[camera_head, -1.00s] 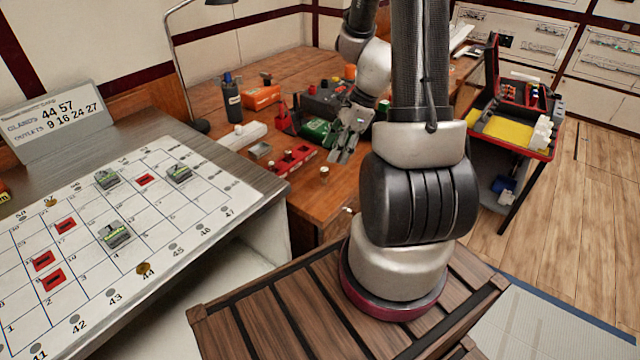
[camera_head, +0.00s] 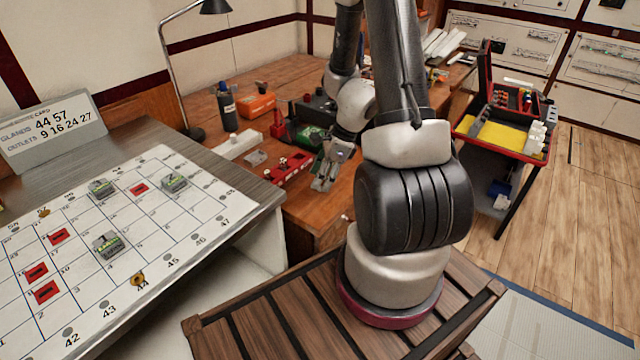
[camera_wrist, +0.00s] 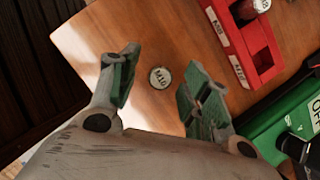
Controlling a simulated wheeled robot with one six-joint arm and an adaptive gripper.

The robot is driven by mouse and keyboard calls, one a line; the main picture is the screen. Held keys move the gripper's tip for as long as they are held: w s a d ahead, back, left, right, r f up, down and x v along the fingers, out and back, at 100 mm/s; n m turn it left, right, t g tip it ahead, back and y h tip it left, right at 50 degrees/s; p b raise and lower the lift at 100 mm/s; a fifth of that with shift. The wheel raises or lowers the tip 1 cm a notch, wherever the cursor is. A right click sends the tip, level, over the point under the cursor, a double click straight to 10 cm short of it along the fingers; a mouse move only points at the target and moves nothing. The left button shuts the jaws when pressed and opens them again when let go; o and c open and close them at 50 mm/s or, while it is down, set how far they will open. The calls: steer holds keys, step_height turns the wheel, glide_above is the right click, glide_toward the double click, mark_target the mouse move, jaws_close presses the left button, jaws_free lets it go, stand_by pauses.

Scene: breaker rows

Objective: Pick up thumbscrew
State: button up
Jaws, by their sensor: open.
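The thumbscrew (camera_wrist: 160,77) shows in the wrist view as a small round pale head with dark lettering that looks like M10. It stands on the brown wooden workbench (camera_wrist: 150,40), seen from above. My gripper (camera_wrist: 163,84) is open, with one green-padded finger to the left of the thumbscrew and one to the right. No contact shows, and how far the fingertips are above the bench is hard to tell. In the head view my gripper (camera_head: 322,186) points down near the bench's front edge and hides the thumbscrew.
The bench's front edge is close. A white grid board (camera_head: 150,235) stands at the left.

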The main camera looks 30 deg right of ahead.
jaws_close()
